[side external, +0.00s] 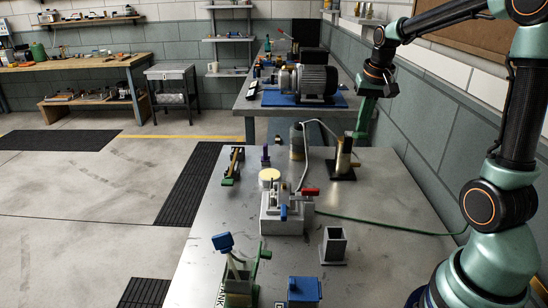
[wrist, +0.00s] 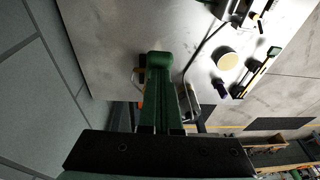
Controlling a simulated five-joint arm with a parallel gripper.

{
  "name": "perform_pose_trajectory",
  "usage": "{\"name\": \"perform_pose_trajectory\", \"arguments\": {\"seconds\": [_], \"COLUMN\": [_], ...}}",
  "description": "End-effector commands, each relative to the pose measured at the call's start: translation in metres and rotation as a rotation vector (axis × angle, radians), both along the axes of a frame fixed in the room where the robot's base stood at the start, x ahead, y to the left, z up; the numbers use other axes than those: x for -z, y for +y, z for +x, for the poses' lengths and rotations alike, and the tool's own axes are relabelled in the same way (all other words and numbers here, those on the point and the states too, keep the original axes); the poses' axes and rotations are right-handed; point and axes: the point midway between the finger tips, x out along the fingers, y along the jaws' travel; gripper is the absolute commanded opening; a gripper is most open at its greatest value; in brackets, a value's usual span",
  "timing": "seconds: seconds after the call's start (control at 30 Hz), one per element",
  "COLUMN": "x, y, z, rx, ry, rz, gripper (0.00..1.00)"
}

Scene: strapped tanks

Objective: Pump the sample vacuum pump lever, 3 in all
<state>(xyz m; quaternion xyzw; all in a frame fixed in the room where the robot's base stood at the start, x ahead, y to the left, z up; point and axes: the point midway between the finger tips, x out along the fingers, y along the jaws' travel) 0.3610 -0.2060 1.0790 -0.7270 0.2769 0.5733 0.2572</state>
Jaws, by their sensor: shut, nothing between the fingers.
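A lever with a blue grip (side external: 223,241) leans up from a grey block (side external: 238,285) at the front left of the bench. A grey device (side external: 286,213) with a red handle (side external: 310,191) and a small blue lever stands mid-bench. I cannot tell for sure which one is the vacuum pump. My gripper (side external: 361,130) hangs at the back right of the bench, well away from both levers, beyond the brass cylinder. Its green fingers are shut and empty; they also show in the wrist view (wrist: 160,62). Neither lever shows clearly in the wrist view.
A brass cylinder (side external: 344,156) on a black base and a dark canister (side external: 297,141) stand at the back, with a grey hose nearby. A cream disc (wrist: 228,61), a purple piece (wrist: 219,88), a grey box (side external: 333,246) and a blue-topped unit (side external: 304,289) share the bench.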

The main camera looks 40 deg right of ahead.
Motion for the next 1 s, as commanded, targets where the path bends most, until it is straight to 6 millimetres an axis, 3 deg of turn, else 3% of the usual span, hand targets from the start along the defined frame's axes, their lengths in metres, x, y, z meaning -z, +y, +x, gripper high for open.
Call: {"name": "perform_pose_trajectory", "arguments": {"seconds": [1.0], "x": [0.033], "y": [0.011], "z": [-0.012], "rx": [-0.001], "ry": [0.006], "rz": [0.006], "gripper": [0.0]}}
